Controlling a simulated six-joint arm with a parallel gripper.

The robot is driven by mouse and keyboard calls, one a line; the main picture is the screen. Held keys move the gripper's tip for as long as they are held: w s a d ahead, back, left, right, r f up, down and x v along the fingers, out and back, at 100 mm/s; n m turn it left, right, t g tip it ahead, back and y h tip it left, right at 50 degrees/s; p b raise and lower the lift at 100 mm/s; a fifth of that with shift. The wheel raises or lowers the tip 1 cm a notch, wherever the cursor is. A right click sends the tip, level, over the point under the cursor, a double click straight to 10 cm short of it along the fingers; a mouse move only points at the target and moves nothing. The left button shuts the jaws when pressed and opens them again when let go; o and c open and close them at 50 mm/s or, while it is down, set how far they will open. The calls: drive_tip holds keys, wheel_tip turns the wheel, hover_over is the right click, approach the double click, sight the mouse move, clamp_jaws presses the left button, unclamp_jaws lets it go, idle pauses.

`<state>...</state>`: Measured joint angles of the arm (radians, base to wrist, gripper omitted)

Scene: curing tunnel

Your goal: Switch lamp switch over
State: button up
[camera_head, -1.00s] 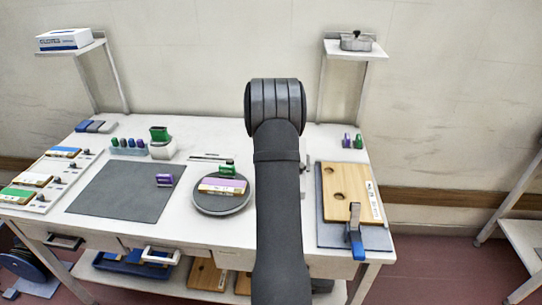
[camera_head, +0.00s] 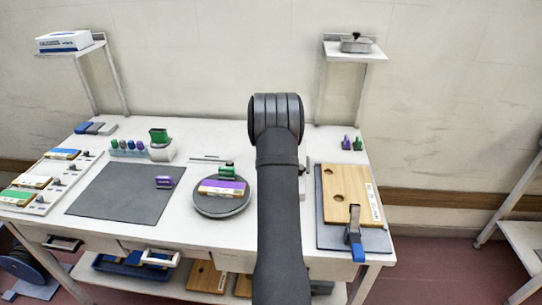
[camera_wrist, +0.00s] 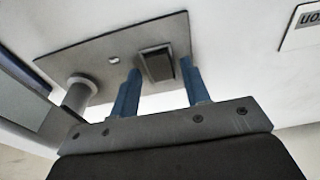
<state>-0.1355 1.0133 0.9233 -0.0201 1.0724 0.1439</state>
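A dark rocker switch (camera_wrist: 158,64) sits on a grey plate (camera_wrist: 212,50) in the wrist view; I take it as the lamp switch. My gripper (camera_wrist: 160,68) shows two blue fingers, spread apart, with the switch seen between their tips. The fingers appear empty, and I cannot tell whether either one touches the switch or plate. A round grey knob (camera_wrist: 79,92) stands on the same plate to the left, and a small pale dot (camera_wrist: 114,60) lies between knob and switch. In the head view my arm hides the gripper and most of the plate.
A round dark turntable (camera_head: 222,209) stands just left of my arm on the white bench (camera_head: 215,236). A wooden board (camera_head: 345,190) with a blue-handled clamp (camera_head: 355,240) lies to the right. A dark mat (camera_head: 115,195) is further left.

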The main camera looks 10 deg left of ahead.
wheel_tip(320, 180, up, 17)
drive_tip(key=s, duration=0.2)
drive_tip(key=shift+s+r, duration=0.15)
idle(0.4)
drive_tip(key=f, duration=0.5)
drive_tip(key=w+f, duration=0.1)
drive_tip(key=f, duration=0.5)
drive_tip(key=w+f, duration=0.1)
drive_tip(key=f, duration=0.5)
drive_tip(key=shift+w+f, duration=0.15)
